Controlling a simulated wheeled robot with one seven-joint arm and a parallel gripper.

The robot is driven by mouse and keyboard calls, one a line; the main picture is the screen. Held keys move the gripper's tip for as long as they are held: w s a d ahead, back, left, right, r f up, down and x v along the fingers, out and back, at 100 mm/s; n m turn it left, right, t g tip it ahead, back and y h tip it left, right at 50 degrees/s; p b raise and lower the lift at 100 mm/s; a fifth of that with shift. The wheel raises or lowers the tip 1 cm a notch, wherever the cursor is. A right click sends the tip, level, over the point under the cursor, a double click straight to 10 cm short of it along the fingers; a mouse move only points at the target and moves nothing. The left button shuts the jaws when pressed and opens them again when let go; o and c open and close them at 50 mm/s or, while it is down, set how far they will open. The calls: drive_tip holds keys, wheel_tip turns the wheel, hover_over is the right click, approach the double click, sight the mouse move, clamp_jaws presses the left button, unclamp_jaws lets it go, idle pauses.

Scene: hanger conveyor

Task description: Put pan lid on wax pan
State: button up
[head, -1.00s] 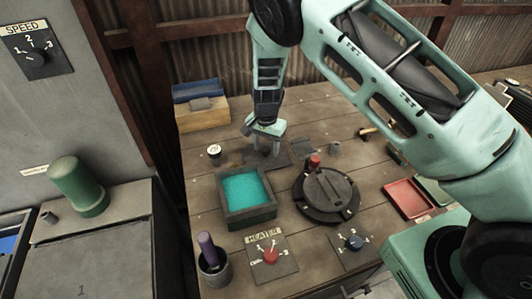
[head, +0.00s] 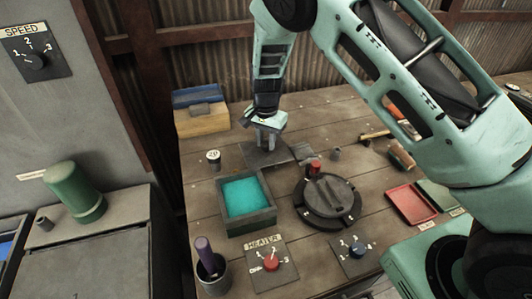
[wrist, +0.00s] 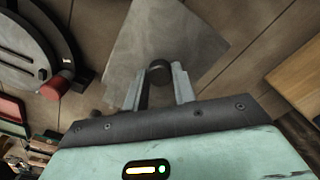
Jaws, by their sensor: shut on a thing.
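The wax pan (head: 266,219) is a dark square pan filled with teal wax, in the middle of the bench in the head view. The pan lid (head: 254,158) is a flat dark grey plate behind the pan. It also shows in the wrist view as a grey plate (wrist: 195,27) with a round dark knob (wrist: 159,72). My gripper (head: 268,146) points down over the lid, and its fingers (wrist: 160,88) are shut on the lid's knob. I cannot tell surely whether the lid is clear of the bench.
A round dark device (head: 328,203) with a red knob stands right of the pan. A small white-topped gauge (head: 213,156) is behind the pan's left side. A cup with a purple handle (head: 205,250) and the heater dial (head: 271,264) are in front. Red tray (head: 411,205) at right.

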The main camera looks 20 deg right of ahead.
sight(266, 144)
wheel_tip(266, 144, up, 4)
drive_tip(key=shift+r+b, duration=0.25)
drive_tip(key=shift+b, duration=0.25)
drive_tip(key=shift+s+a+r+n+p, duration=0.2)
drive_tip(key=shift+a+r+n, duration=0.05)
drive_tip(key=shift+r, duration=0.15)
drive_tip(key=shift+s+a+r+n+p, duration=0.15)
drive_tip(key=shift+s+a+r+n, duration=0.1)
drive_tip(key=shift+r, duration=0.15)
drive_tip(key=s+a+r+n+p, duration=0.4)
drive_tip(key=s+a+n+p, duration=0.5)
drive_tip(key=s+n, duration=0.65)
drive_tip(key=shift+n, duration=0.75)
drive_tip(key=shift+w+a+f+b, duration=0.15)
drive_tip(key=shift+w+f+b, duration=0.1)
drive_tip(key=shift+f+b, duration=0.7)
drive_tip(key=shift+w+a+f+b, duration=0.15)
drive_tip(key=shift+w+f+b, duration=0.05)
drive_tip(key=shift+f+b, duration=0.7)
drive_tip(key=shift+w+a+f+b, duration=0.15)
drive_tip(key=shift+w+f+b, duration=0.1)
drive_tip(key=shift+f+b, duration=0.7)
drive_tip(key=shift+f+b, duration=0.35)
drive_tip(key=shift+f, duration=0.6)
drive_tip(key=o, duration=0.7)
drive_tip(key=o, duration=0.5)
